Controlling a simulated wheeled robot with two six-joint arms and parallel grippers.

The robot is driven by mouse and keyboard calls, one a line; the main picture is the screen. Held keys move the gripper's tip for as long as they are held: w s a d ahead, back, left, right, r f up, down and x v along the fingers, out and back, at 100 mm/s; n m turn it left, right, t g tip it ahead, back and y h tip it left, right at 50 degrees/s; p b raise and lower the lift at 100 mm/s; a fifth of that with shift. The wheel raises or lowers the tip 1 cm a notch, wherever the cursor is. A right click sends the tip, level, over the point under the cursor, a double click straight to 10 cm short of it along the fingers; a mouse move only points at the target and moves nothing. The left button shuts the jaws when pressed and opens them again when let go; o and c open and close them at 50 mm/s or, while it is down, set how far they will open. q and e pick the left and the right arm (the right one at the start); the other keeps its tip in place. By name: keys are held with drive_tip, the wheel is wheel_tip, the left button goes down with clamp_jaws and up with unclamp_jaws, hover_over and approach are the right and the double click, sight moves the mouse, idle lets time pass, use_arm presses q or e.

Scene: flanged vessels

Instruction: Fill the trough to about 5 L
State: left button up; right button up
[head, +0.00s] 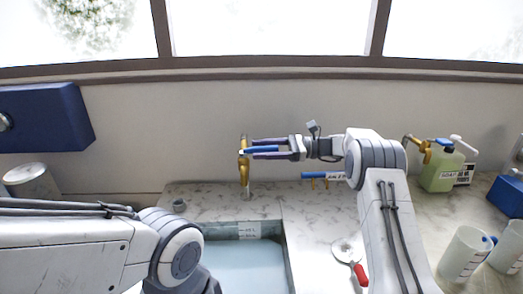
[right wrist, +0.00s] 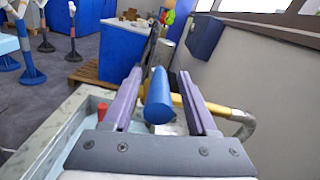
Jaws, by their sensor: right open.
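The trough (head: 288,262) is a stone-rimmed basin at the bottom centre of the head view. Its inside is pale blue, with a white marked label (head: 248,230) on the back wall, too small to read. A brass tap (head: 244,172) stands behind it, with a blue lever handle (head: 262,150). My right gripper (head: 254,149) is open at the tap, its purple fingers on either side of the blue handle. The right wrist view shows the handle (right wrist: 158,98) between the fingers, with gaps. My left arm enters at lower left; its gripper is out of frame.
A second blue-handled tap (head: 318,176) is on the wall to the right. A green jug (head: 440,168), white beakers (head: 465,252) and a red-handled tool (head: 359,275) stand or lie on the right counter. A blue box (head: 45,117) hangs on the left wall.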

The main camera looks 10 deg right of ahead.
drive_tip(key=d+b, duration=0.2)
drive_tip(key=d, duration=0.8)
drive_tip(key=shift+s, duration=0.3)
